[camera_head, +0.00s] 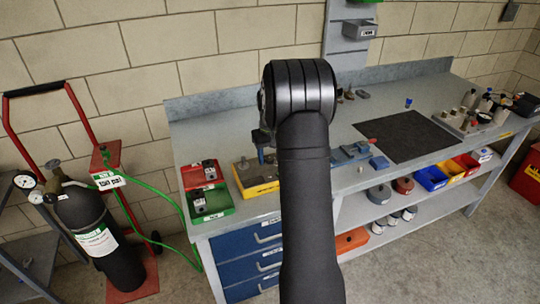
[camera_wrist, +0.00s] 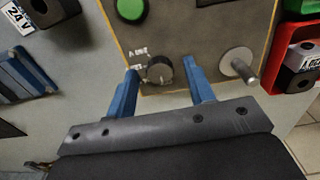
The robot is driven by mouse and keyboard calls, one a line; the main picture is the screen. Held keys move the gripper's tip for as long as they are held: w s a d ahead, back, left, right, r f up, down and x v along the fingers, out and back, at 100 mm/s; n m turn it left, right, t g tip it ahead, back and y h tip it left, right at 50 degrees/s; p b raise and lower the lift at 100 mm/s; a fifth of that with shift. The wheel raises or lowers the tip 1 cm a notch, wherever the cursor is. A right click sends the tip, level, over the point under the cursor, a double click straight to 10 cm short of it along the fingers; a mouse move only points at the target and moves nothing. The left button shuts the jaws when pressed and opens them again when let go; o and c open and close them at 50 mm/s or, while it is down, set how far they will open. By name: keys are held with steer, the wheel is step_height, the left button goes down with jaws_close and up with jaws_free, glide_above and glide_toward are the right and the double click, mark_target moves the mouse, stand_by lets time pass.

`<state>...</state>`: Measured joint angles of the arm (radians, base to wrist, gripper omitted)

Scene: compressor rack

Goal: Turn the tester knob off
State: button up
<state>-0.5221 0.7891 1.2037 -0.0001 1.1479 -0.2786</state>
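The tester panel (camera_wrist: 207,50) is a grey-brown plate with a yellow edge, seen in the wrist view. Its small dark tester knob (camera_wrist: 159,70) has a light pointer line and printed labels to its left, too small to read fully. My gripper (camera_wrist: 163,75) is open, with one blue finger on each side of the knob; I cannot tell whether either touches it. In the head view, the tester (camera_head: 258,187) shows as a yellow-edged box on the bench, partly hidden by my arm. My gripper is mostly hidden there.
A green button (camera_wrist: 131,9) and a metal lever or peg (camera_wrist: 239,65) are on the same panel. Red and green bins (camera_head: 203,175) stand left of the tester. Blue parts (camera_head: 350,153) and a black mat (camera_head: 407,136) lie to the right. A gas cylinder (camera_head: 95,240) stands left of the bench.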

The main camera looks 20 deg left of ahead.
step_height(320, 180, up, 17)
steer(key=shift+r, duration=0.2)
stand_by(0.3)
stand_by(0.4)
step_height(320, 180, down, 18)
steer(key=shift+r, duration=0.25)
stand_by(0.3)
steer(key=shift+r, duration=0.15)
